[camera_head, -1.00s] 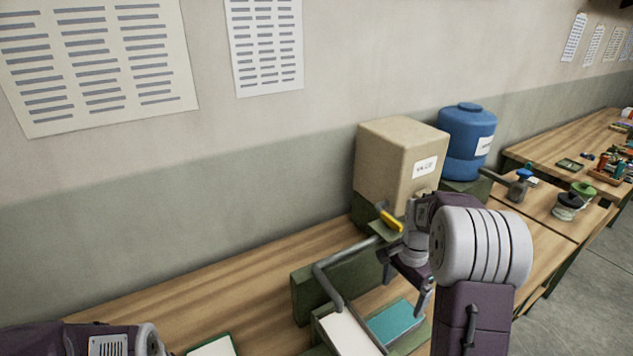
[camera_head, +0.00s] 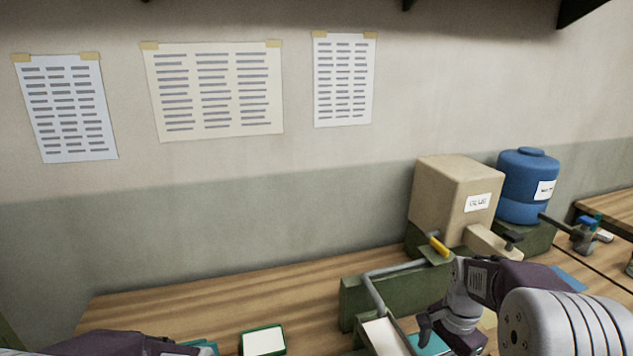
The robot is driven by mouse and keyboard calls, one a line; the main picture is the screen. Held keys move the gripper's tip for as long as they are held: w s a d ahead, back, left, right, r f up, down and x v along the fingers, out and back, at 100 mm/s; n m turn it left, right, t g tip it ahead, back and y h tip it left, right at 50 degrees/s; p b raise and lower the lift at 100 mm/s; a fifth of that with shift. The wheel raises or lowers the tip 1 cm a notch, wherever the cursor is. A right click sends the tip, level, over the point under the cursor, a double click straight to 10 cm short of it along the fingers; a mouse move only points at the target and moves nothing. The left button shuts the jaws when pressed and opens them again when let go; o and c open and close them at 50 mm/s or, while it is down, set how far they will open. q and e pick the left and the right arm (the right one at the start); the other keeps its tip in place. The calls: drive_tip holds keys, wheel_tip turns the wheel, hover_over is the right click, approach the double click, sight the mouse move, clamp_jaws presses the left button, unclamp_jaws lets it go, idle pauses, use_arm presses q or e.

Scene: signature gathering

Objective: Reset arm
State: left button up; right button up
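My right arm comes in from the lower right. Its gripper (camera_head: 452,336) points down over the table (camera_head: 225,292), in front of the green bench fixture and partly over a teal sheet (camera_head: 428,343). Its fingers are partly hidden by the wrist, so I cannot tell whether they are open or shut. My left arm shows only as a dark link along the bottom left edge. The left gripper is outside the view.
A green fixture (camera_head: 355,300) with a grey bar and yellow-tipped handle (camera_head: 438,246) stands near my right arm. Behind it are a beige box (camera_head: 440,200) and a blue barrel (camera_head: 522,195). A green-framed white pad (camera_head: 263,341) lies at the front. The table's left part is clear.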

drive_tip(key=s+a+f+n, duration=0.5)
drive_tip(key=s+a+n, duration=0.4)
drive_tip(key=s+n, duration=0.2)
drive_tip(key=shift+s+a+n+t, duration=0.15)
drive_tip(key=shift+a+n+t, duration=0.2)
drive_tip(key=shift+n, duration=0.55)
drive_tip(key=shift+s+d+r, duration=0.1)
